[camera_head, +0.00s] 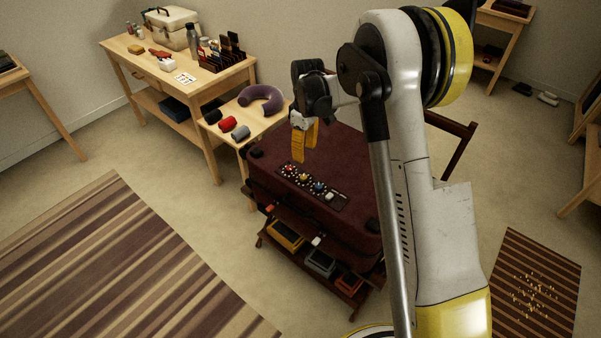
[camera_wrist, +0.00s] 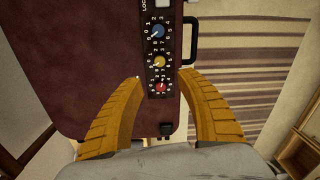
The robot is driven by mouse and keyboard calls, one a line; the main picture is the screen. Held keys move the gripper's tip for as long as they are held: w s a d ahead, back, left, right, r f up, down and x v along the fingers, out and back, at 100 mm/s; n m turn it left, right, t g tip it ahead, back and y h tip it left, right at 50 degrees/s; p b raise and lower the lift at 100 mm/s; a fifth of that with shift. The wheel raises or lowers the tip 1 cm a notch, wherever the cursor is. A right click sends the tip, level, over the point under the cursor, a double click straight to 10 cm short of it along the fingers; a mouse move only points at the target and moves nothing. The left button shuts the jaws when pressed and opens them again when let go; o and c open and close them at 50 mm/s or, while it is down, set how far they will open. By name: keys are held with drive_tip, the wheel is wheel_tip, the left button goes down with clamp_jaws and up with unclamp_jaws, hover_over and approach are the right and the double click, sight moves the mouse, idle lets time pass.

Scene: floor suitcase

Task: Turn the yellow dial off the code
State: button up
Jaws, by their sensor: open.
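The dark red suitcase (camera_head: 335,165) lies flat on a wooden stand, with a black code panel (camera_head: 338,200) along its front edge. On the panel sit a red dial (camera_head: 290,169), the yellow dial (camera_head: 304,177) and a blue dial (camera_head: 319,187) in a row. In the wrist view the yellow dial (camera_wrist: 159,62) lies between the blue dial (camera_wrist: 157,31) and the red dial (camera_wrist: 161,87). My gripper (camera_head: 303,160) is open and empty above the panel's red end. In the wrist view its fingers (camera_wrist: 160,78) spread either side of the panel, apart from the dials.
A low table (camera_head: 262,121) with a neck pillow (camera_head: 261,99) and small rolls stands close on the left. Behind it is a workbench (camera_head: 150,62) with a toolbox (camera_head: 171,28). Striped rugs (camera_head: 120,265) lie on open floor at left and right.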

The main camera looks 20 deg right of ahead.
sight(304, 177)
wheel_tip(304, 177, down, 11)
drive_tip(key=b, duration=0.4)
drive_tip(key=shift+a+f, duration=0.1)
drive_tip(key=shift+f, duration=0.1)
clamp_jaws()
